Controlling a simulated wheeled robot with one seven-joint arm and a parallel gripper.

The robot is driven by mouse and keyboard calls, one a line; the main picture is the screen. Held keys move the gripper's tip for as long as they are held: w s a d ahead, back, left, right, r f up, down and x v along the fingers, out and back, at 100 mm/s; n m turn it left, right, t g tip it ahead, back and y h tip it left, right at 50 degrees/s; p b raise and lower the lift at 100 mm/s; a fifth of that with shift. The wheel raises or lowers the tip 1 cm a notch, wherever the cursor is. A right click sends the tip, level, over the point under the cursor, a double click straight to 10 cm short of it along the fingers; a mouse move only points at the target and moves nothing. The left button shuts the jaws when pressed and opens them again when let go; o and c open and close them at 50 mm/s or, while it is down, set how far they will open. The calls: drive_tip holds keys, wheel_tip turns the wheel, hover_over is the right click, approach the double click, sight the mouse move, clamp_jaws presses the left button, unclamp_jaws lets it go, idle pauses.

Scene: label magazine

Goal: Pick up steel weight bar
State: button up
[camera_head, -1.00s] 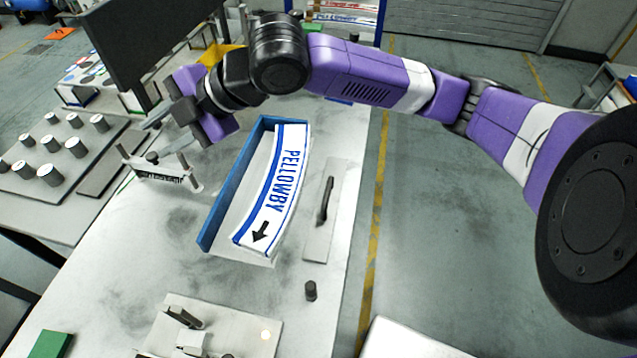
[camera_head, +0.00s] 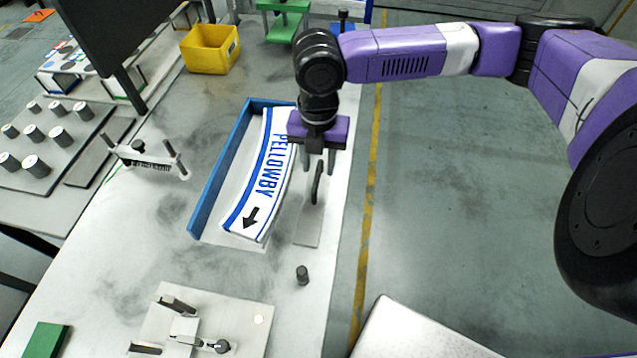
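The steel weight bar (camera_head: 308,231) looks to be the flat grey plate with a dark upright handle, lying on the bench just right of the label tray. My gripper (camera_head: 318,173) points down over the bar's far part, its two fingers apart on either side of the upper handle as seen here. Nothing shows held between them. I cannot tell how far above the handle they are. My gripper's body hides the bar's far end.
A blue-walled tray (camera_head: 208,203) holds curved white PELLOWBY labels (camera_head: 262,185) close to the left. A small dark peg (camera_head: 302,275) and a fixture plate (camera_head: 241,318) stand nearer. A yellow bin (camera_head: 211,52) is at the back. The bench's right edge is close.

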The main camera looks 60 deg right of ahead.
sight(317, 173)
drive_tip(key=shift+f+p, duration=0.5)
drive_tip(key=shift+f, duration=1.75)
clamp_jaws()
drive_tip(key=shift+w+r, duration=0.15)
